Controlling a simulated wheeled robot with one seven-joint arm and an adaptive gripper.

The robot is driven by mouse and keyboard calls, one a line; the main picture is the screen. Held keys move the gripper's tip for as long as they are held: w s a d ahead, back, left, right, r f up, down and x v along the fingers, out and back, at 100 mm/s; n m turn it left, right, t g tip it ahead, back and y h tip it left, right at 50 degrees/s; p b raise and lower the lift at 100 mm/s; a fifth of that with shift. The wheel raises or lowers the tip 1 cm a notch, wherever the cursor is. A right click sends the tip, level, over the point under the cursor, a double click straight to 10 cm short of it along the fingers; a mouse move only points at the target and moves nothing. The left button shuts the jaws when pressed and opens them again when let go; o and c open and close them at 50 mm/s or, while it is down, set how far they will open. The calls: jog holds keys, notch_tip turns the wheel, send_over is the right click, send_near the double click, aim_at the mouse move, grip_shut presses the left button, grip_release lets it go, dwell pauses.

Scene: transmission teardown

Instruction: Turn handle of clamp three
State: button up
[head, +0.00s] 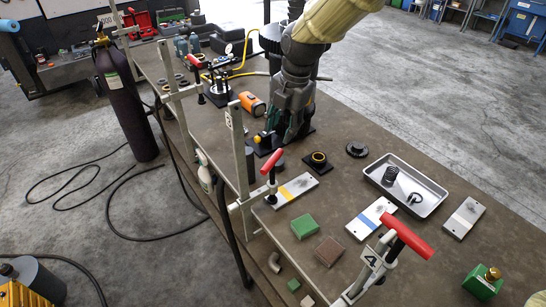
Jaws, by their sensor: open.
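Several clamps with red handles line the left edge of the bench. The one in the middle, likely clamp three, has a red handle (271,161) standing tilted above its black foot. The number on the plate (228,118) on the post behind it is too small to read surely. The nearest clamp has a plate (371,258) marked 4 and a red handle (407,236). My gripper (285,137) points down over the bench, beyond and slightly right of the middle handle, apart from it. It is open; its fingertips are partly unclear against dark parts.
A metal tray (438,192) with dark parts lies at right. Marked plates (371,218), a green block (305,227) and a brown block (329,251) lie near the front. An orange cylinder (252,104) is left of my gripper. A purple gas bottle (127,105) stands beside the bench.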

notch_tip(320, 180, up, 12)
jog(key=s+d, duration=0.1)
jog(key=d, duration=0.1)
jog(key=shift+s, duration=0.2)
dwell(0.3)
jog(key=shift+f, duration=0.1)
jog(key=b, duration=0.4)
send_near(275, 156)
jog(key=shift+n, duration=0.4)
jog(key=shift+w+a+f+p, duration=0.2)
jog(key=shift+f+p, duration=0.45)
jog(key=shift+f, duration=0.85)
jog(key=shift+w+a+f+p, duration=0.1)
jog(key=shift+a+f+p, duration=0.15)
jog(key=shift+f+p, duration=0.85)
jog(key=shift+w+a+f+p, duration=0.1)
jog(key=shift+a+f+p, duration=0.15)
jog(key=shift+f, duration=1.6)
jog(key=shift+c, duration=0.2)
grip_shut()
